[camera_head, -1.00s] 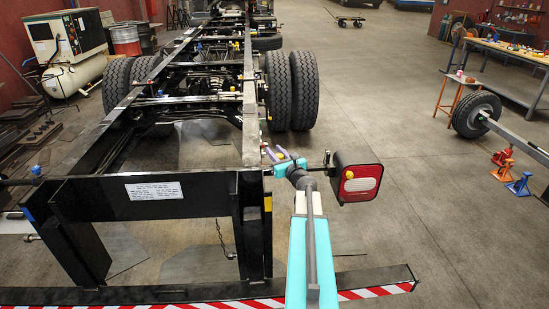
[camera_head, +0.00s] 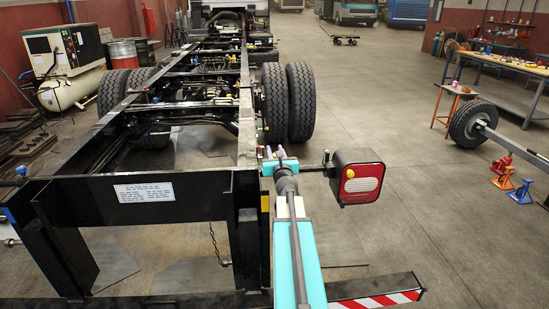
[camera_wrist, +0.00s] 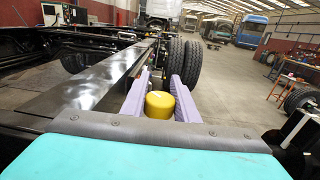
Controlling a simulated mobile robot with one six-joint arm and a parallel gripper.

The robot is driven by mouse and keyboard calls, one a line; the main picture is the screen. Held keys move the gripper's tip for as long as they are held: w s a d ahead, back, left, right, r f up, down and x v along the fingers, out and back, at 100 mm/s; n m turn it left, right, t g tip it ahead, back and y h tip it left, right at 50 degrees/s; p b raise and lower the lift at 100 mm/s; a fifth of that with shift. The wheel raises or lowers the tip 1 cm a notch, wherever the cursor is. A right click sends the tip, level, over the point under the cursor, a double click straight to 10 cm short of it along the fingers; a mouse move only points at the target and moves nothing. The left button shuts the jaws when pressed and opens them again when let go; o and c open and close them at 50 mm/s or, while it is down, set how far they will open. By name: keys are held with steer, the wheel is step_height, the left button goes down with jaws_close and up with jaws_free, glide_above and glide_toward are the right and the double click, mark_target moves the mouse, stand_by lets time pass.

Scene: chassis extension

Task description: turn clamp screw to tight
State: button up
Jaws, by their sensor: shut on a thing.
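A round yellow knob (camera_wrist: 160,104), the screw's visible head, sits between the two lilac fingers of my gripper (camera_wrist: 160,82) in the wrist view. The fingers are shut on its sides, beside the dark chassis rail (camera_wrist: 95,84). Below the knob, the screw and clamp are hidden by my gripper's body. In the head view my gripper (camera_head: 281,153) is at the rear right corner of the black chassis (camera_head: 180,205), and my wrist hides the knob there.
A tail lamp (camera_head: 361,185) on a bracket stands close to the right of my wrist. Twin rear tyres (camera_head: 301,102) are beyond. A bar with red and white stripes (camera_head: 385,299) runs low at the front. Open floor lies to the right.

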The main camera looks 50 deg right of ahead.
steer(key=shift+h+b, duration=0.3)
stand_by(0.4)
steer(key=o, duration=1.1)
steer(key=shift+c, duration=0.2)
steer(key=shift+s, duration=0.15)
steer(key=v, duration=0.7)
steer(key=shift+a, duration=0.2)
steer(key=shift+r, duration=0.1)
